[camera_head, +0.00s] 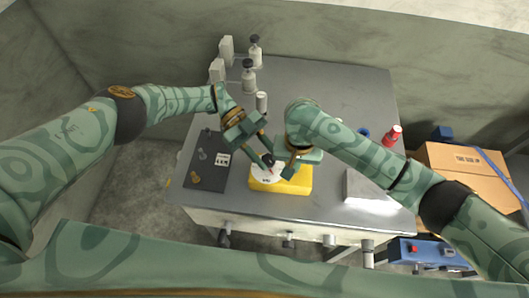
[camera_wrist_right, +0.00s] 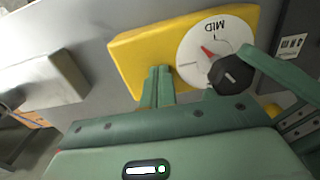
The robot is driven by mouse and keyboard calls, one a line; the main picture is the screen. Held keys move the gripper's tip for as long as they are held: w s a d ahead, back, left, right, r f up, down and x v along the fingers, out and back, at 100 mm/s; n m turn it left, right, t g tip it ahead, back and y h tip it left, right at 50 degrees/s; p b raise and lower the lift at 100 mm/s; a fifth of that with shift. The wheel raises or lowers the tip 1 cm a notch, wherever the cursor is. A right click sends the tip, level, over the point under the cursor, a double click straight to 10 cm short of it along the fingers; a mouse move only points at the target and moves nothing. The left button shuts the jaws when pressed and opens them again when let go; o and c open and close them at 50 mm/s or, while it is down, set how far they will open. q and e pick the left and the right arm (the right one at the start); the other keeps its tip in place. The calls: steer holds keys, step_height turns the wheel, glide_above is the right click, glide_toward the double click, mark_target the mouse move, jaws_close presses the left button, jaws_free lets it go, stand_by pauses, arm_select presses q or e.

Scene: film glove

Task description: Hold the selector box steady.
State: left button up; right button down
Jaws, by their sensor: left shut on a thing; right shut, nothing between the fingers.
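The yellow selector box (camera_head: 296,186) lies near the front edge of the grey table (camera_head: 330,95). It also shows in the right wrist view (camera_wrist_right: 133,53), with a white dial (camera_wrist_right: 192,66) marked "MID" and a red pointer. A black knob (camera_wrist_right: 230,75) sits over the dial's edge. My left gripper (camera_head: 268,160) is shut on the black knob, one finger showing beside it in the wrist view. My right gripper (camera_wrist_right: 158,82) is shut and empty, its fingertips at the box's long side. I cannot tell whether they touch it. My right arm partly hides the box's back in the head view.
A dark mat (camera_head: 203,178) with small parts and a label card lies left of the box. Several bottles (camera_head: 255,52) stand at the back left. A red can (camera_head: 393,134) and a pale grey block (camera_head: 370,190) are right. A cardboard box (camera_head: 462,178) stands beyond the table.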

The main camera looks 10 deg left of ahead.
arm_select(q)
steer(key=o, duration=1)
steer(key=shift+s+d+f, duration=0.1)
steer(key=shift+s+d, duration=0.05)
steer(key=shift+s, duration=0.1)
steer(key=shift+c, duration=0.2)
steer(key=shift+w, duration=0.1)
steer(key=shift+a, duration=0.2)
